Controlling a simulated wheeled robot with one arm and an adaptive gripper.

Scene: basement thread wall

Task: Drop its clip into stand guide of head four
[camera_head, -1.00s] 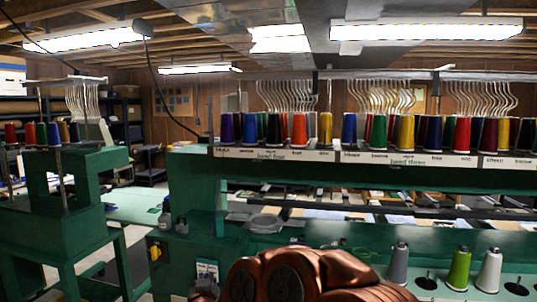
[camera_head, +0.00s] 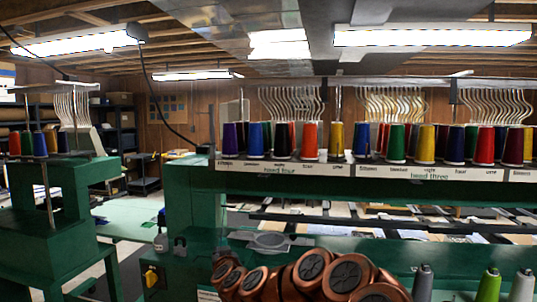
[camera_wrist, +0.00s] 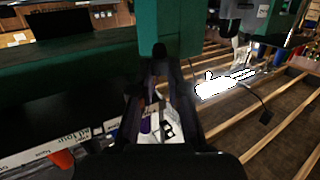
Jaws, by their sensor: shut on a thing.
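The head four label strip (camera_head: 280,168) runs below a row of coloured thread cones, with a purple cone (camera_head: 229,138) at its left end. Pale curved tubes (camera_head: 290,104) rise behind these cones; I cannot tell which part is the stand guide. In the wrist view my gripper (camera_wrist: 160,62) has its dark fingers brought together at the tips, in front of a green upright (camera_wrist: 172,28). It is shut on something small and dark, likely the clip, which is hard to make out. The head four strip (camera_wrist: 60,140) shows at lower left there.
The head three cones and strip (camera_head: 430,172) continue to the right. Grey, green and white cones (camera_head: 488,286) stand low at the right. Another green machine (camera_head: 70,215) is at the left. A bright ceiling light (camera_wrist: 225,83) and wooden joists show in the wrist view.

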